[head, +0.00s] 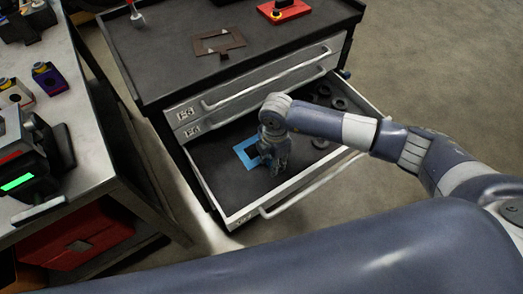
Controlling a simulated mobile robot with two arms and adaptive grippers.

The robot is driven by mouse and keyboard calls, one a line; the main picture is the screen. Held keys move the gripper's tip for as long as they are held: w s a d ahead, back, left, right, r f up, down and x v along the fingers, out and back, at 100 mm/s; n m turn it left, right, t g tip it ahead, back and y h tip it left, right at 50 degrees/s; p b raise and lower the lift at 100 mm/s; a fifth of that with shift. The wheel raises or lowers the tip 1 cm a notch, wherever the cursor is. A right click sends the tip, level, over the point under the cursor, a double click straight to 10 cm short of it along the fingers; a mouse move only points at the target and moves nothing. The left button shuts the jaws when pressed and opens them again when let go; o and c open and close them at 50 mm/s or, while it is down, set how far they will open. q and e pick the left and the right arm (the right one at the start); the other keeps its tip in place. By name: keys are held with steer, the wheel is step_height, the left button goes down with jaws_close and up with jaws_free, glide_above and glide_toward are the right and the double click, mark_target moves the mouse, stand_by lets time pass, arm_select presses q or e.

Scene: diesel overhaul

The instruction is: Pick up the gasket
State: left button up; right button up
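A flat blue piece (244,153), which looks like a gasket, lies in the open bottom drawer (226,180) of the tool cabinet. My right gripper (276,165) points down into the drawer at the blue piece and hides its right part. I cannot tell whether its fingers are apart or closed on the piece. A brown flat frame with a cut-out (207,47), also gasket-like, lies on the cabinet top. My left gripper is out of view.
Several dark rings (338,103) lie at the drawer's right end. The drawer's front wall and handle (315,187) stand near my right gripper. A red box (283,10) sits on the cabinet top (160,65). A metal bench (85,145) with devices is at left.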

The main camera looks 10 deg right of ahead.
jaws_close()
steer(key=shift+r, duration=0.1)
